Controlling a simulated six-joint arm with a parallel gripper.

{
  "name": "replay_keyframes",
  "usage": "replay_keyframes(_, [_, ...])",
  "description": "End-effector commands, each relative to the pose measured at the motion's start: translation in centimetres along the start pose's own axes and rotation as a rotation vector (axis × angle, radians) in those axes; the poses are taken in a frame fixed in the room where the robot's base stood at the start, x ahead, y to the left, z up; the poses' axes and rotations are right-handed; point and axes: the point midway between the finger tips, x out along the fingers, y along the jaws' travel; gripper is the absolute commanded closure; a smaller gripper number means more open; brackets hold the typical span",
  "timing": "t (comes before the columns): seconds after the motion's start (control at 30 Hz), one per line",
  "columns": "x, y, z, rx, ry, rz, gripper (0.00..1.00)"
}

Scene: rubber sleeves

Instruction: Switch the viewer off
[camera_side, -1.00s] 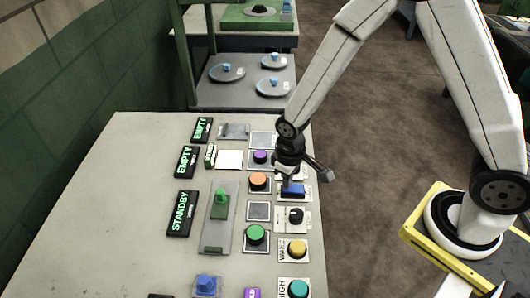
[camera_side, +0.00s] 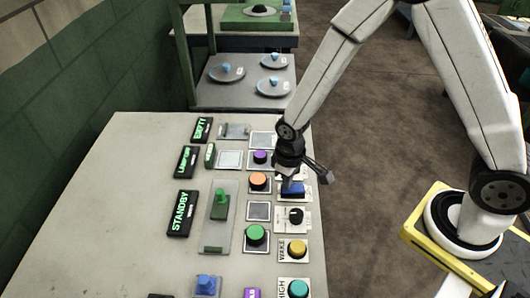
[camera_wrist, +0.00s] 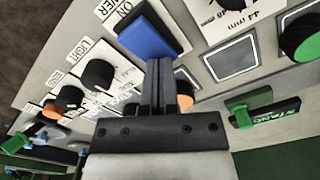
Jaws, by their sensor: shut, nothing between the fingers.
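A blue rocker switch (camera_side: 294,191) sits on a white plate near the right edge of the grey bench. In the wrist view the rocker (camera_wrist: 150,36) is beside a label reading "ON", with another word partly cut off. My gripper (camera_side: 288,183) points down at the rocker, its fingers shut and empty. In the wrist view the shut fingertips (camera_wrist: 159,62) overlap the rocker's near end; whether they touch cannot be told.
A black knob (camera_side: 296,215) and a yellow button (camera_side: 297,248) lie nearer than the rocker. An orange button (camera_side: 258,181) and green button (camera_side: 256,235) stand to its left. A green slider (camera_side: 219,205) and a "STANDBY" display (camera_side: 182,213) are farther left. The bench's left side is clear.

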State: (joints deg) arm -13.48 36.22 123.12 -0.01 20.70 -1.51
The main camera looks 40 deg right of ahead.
Motion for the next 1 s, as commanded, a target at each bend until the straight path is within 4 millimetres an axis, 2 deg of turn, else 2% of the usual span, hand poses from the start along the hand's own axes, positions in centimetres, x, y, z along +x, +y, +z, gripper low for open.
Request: replay_keyframes(1.0, [-5.7,0.0,-0.1,0.0,0.002,0.0,1.0])
